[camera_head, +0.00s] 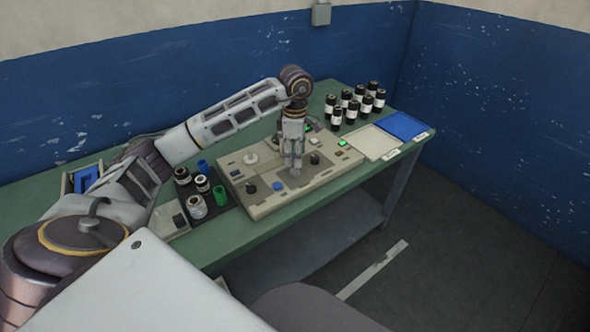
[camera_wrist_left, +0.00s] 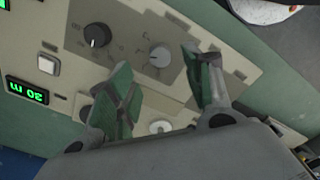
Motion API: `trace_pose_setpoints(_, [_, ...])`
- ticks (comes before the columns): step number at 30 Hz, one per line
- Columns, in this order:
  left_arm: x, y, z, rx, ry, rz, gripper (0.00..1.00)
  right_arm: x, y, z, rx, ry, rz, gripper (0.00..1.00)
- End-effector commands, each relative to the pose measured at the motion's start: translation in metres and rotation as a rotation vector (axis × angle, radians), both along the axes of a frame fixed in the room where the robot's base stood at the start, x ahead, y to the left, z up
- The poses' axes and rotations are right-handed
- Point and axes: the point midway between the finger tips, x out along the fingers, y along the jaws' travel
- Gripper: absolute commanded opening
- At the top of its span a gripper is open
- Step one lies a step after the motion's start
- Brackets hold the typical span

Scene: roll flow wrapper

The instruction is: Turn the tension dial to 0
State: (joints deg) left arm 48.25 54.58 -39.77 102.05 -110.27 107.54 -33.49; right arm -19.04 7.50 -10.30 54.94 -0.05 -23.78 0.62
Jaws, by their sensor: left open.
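The machine's control panel (camera_head: 262,205) is a beige box on the green table. A grey dial (camera_wrist_left: 160,57) with a small pointer mark sits on a darker grey plate, just beyond and between my left fingertips in the wrist view. A black dial (camera_wrist_left: 97,35) with a white mark is left of it. I cannot read the labels, so which one is the tension dial is unclear. My left gripper (camera_wrist_left: 163,85) is open, its green-padded fingers apart and apparently empty. In the head view my left gripper (camera_head: 293,170) points down over the panel. My right gripper is out of view.
A blue button (camera_head: 277,186) and another black knob (camera_head: 251,187) are on the panel. Several dark bottles (camera_head: 354,103) stand behind right, near a beige tray (camera_head: 374,142) and a blue tray (camera_head: 403,125). Rolls (camera_head: 197,205) stand left.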

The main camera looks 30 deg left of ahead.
Motion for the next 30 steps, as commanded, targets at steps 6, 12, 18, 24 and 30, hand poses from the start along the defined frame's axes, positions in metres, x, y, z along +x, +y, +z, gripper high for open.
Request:
trace_pose_setpoints(6, [-0.001, 0.000, -0.030, 0.001, 0.004, 0.000, 0.51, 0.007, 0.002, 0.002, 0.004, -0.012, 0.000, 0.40])
trace_pose_setpoints(12, [-0.001, 0.000, -0.053, 0.000, 0.002, 0.000, 0.51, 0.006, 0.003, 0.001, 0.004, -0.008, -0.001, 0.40])
trace_pose_setpoints(18, [0.000, 0.000, -0.065, 0.000, 0.000, -0.001, 0.51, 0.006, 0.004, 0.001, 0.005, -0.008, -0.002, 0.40])
trace_pose_setpoints(24, [0.000, 0.000, -0.068, 0.001, 0.000, -0.001, 0.51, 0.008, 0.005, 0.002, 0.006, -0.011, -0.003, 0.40])
trace_pose_setpoints(30, [0.000, 0.000, -0.068, 0.001, 0.000, -0.001, 0.46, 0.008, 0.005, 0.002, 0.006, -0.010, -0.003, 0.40])
